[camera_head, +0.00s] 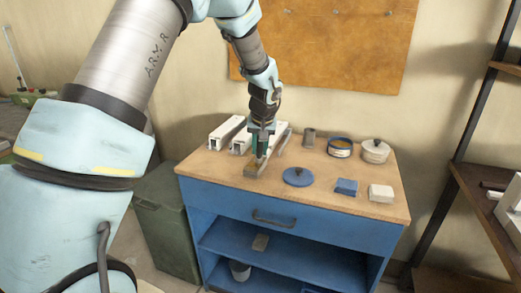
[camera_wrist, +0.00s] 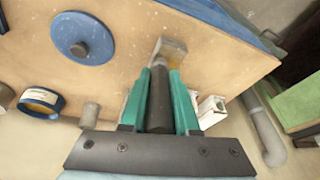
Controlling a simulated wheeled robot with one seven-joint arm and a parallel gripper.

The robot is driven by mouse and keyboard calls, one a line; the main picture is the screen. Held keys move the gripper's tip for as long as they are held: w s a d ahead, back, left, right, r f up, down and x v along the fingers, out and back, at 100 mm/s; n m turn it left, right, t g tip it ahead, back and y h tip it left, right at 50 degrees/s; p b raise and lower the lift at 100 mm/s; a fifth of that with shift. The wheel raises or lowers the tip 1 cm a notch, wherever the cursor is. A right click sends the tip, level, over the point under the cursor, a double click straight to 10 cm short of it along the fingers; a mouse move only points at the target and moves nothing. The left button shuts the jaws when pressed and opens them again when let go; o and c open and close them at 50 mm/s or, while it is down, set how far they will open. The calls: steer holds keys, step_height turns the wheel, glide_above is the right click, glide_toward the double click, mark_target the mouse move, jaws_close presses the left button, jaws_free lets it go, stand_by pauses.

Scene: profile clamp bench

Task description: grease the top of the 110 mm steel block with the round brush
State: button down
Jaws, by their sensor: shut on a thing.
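My gripper (camera_head: 262,150) is over the left part of the bench top, pointing down. In the wrist view its green fingers (camera_wrist: 160,100) are shut on the dark handle of the round brush (camera_wrist: 159,95). The brush's far end points at a tan-grey block (camera_wrist: 172,48) on the bench; its bristles are hard to make out, and I cannot tell whether they touch. The same block (camera_head: 252,170) shows in the head view, near the front edge below my gripper. It looks like the steel block, but its length cannot be read.
White profiles (camera_head: 226,131) lie behind and left of my gripper. To the right are a grey cylinder (camera_head: 308,137), an open blue-rimmed tin (camera_head: 341,147), a lidded pale pot (camera_head: 375,151), a blue lid (camera_head: 298,177), a blue block (camera_head: 346,187) and a white block (camera_head: 381,193).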

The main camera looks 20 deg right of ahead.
step_height(320, 180, up, 3)
steer(key=shift+w+a+p, duration=0.15)
steer(key=shift+p, duration=0.35)
steer(key=shift+r, duration=0.35)
steer(key=shift+r+p, duration=1.55)
steer(key=shift+r, duration=0.6)
